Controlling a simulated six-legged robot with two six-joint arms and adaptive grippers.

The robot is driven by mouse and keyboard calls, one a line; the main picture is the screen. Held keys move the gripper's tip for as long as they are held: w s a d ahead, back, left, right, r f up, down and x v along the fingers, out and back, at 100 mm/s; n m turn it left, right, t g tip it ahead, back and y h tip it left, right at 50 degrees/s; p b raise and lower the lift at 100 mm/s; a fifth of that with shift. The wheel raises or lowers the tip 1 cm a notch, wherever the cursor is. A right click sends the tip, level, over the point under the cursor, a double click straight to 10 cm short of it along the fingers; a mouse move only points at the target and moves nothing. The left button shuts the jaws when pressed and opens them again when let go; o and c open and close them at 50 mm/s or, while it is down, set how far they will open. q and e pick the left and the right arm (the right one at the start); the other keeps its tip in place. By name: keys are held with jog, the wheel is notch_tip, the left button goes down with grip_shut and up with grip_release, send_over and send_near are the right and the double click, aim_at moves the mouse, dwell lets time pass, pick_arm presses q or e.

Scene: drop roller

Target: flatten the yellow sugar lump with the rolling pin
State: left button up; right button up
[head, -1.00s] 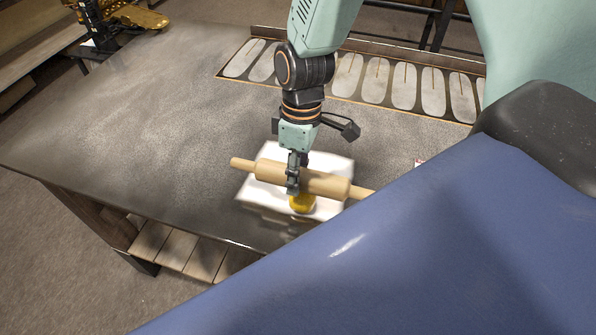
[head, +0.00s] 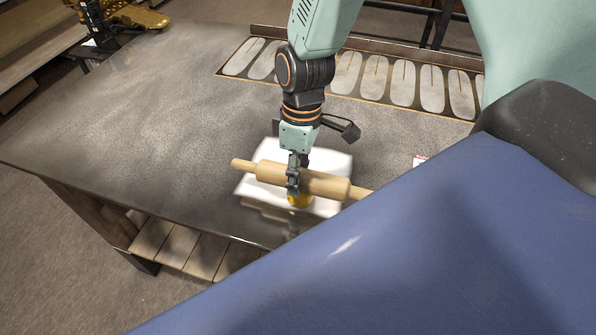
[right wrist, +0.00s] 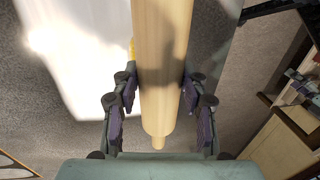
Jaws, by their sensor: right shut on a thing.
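My right gripper (head: 293,178) is shut on the wooden rolling pin (head: 325,184) near its middle. In the right wrist view the pin (right wrist: 163,60) lies between both fingers (right wrist: 158,95). The yellow sugar lump (head: 299,200) sits on a white board (head: 258,190) directly under the pin in the head view, its top hidden by pin and gripper. Only a thin yellow edge of it shows beside the pin in the right wrist view (right wrist: 132,48). I cannot tell whether the pin touches the lump. My left gripper is not in view.
The dark table (head: 150,120) is clear to the left of the board. A rack with several pale oval slots (head: 403,86) runs along the back. The table's front edge is close to the board. A large blue surface covers the lower right of the head view.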

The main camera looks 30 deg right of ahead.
jog(key=shift+w+f, duration=0.35)
jog(key=shift+f, duration=0.2)
jog(key=shift+s+f+b, duration=0.25)
jog(key=shift+f+b, duration=0.15)
jog(key=shift+b, duration=0.15)
jog(key=shift+f, duration=0.2)
jog(key=shift+r, duration=0.1)
jog(key=shift+w, duration=0.15)
